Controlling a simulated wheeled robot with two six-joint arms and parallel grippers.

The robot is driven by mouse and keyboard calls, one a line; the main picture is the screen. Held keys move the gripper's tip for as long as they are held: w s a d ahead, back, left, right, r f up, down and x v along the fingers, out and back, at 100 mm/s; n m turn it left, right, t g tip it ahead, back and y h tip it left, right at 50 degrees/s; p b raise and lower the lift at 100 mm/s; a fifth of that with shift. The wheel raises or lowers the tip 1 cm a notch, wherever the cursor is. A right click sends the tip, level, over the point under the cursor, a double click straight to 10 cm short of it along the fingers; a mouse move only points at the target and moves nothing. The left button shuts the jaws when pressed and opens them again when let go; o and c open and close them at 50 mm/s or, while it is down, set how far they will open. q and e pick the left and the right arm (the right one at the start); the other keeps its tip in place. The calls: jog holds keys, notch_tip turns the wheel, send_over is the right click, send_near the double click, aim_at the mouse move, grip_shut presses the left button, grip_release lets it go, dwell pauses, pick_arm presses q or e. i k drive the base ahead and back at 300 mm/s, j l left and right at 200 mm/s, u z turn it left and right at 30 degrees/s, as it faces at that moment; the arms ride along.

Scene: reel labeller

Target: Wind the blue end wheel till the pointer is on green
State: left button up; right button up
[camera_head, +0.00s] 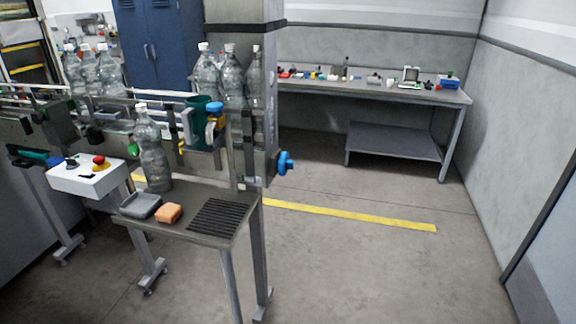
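The blue end wheel (285,163) is a lobed hand wheel on the right side of the grey machine column, facing right. It stands clear above the floor, past the right edge of the small side table. I cannot make out a pointer or a green mark near it; they are hidden or too small to tell. Another blue knob (215,108) sits on top of a yellow and white part beside a dark green cylinder (196,121) on the machine. Neither of my grippers shows in the head view.
The side table (190,222) holds a clear bottle (153,155), a grey tray (140,206), an orange sponge (168,213) and a black grille. A white control box (88,176) with a red button is at left. Floor right of the wheel is open, up to a workbench (445,97) behind.

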aim_at(283, 163)
jog(key=u, duration=0.3)
jog(key=i+l+u, duration=0.25)
jog(key=l+u, duration=0.2)
jog(key=l, duration=0.2)
jog(key=i+l+u, duration=0.25)
jog(key=l, duration=0.15)
jog(key=l+u, duration=0.2)
jog(key=l, duration=0.15)
